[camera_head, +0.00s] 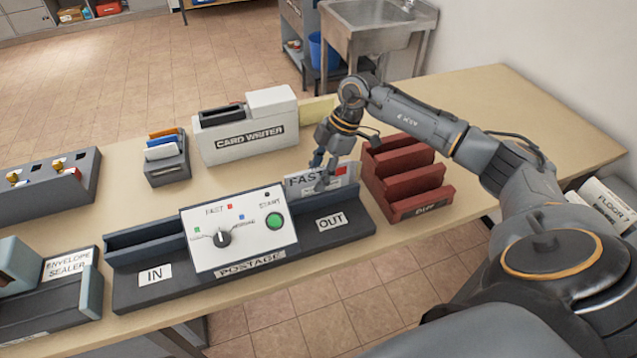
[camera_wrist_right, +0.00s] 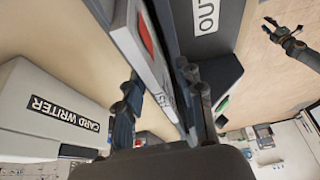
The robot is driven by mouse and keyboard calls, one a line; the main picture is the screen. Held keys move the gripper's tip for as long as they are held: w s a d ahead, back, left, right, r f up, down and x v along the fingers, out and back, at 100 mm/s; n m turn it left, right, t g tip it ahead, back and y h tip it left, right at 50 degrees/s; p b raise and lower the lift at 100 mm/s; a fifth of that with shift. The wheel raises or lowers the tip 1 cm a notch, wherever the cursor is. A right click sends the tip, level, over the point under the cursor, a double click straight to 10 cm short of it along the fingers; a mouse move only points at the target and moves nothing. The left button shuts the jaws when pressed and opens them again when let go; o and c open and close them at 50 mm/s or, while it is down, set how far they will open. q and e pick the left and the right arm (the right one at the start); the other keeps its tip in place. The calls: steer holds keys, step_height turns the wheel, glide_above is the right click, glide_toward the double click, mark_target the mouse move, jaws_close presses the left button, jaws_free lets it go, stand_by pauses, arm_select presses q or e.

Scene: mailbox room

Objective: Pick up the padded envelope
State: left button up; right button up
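The padded envelope (camera_head: 318,179) is pale, with a red mark and the word "FAST". It stands on edge in the OUT side of the postage machine (camera_head: 250,263). In the right wrist view the envelope (camera_wrist_right: 150,60) runs between my right gripper's fingers. My right gripper (camera_head: 322,178) points down over it, with one finger on each side. The fingers (camera_wrist_right: 165,98) are spread, and I see no clear grip. My left gripper (camera_wrist_right: 268,29) shows small at the upper right of the wrist view, its fingers apart and empty.
A red slotted rack (camera_head: 408,178) stands close to the right of the envelope. The card writer (camera_head: 245,138) is behind, with a small sorter (camera_head: 165,165) to its left. An envelope sealer (camera_head: 55,285) sits at the left. The table's right end is clear.

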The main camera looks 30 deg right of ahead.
jaws_close()
steer(key=shift+r, duration=0.1)
stand_by(0.3)
